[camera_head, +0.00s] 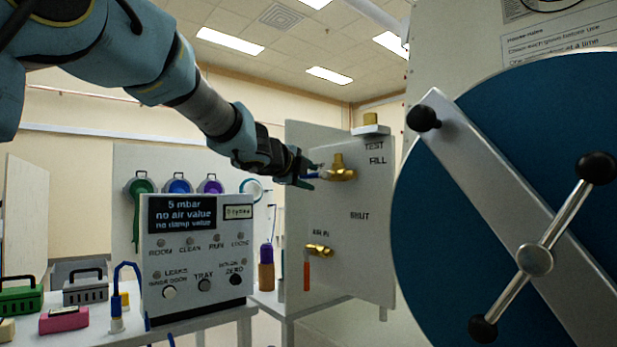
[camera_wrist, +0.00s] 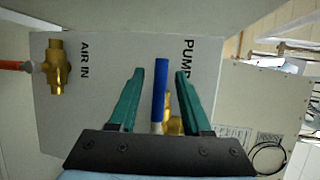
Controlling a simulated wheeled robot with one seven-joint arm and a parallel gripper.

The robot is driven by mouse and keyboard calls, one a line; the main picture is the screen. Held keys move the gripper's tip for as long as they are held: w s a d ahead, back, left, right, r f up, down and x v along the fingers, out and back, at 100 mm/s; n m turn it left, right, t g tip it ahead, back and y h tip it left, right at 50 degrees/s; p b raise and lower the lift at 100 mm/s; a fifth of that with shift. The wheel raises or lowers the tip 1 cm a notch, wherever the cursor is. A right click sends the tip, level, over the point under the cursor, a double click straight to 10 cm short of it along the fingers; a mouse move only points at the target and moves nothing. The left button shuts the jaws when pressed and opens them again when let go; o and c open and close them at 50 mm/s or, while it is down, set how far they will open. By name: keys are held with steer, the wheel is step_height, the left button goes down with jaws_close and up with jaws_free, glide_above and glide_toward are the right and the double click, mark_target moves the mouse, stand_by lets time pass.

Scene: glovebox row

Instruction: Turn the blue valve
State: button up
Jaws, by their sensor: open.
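The blue valve has a blue lever handle (camera_wrist: 159,86) and a brass body (camera_wrist: 174,124) beside the PUMP lettering. In the head view its brass body (camera_head: 340,174) is on the upper part of a grey panel. My gripper (camera_wrist: 158,74) is open, with one teal finger on each side of the blue handle. Gaps show between handle and fingers, so neither appears to touch it. In the head view my gripper (camera_head: 309,172) reaches the valve from the left, and its fingers hide most of the handle.
A second brass valve with a red handle (camera_head: 307,272) is lower on the panel (camera_head: 350,235), by AIR IN. A large blue round door (camera_head: 440,235) with a bar is at right. A control box (camera_head: 197,255) stands on the bench at left.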

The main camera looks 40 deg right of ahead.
steer(key=shift+c, duration=0.3)
jaws_close()
stand_by(1.1)
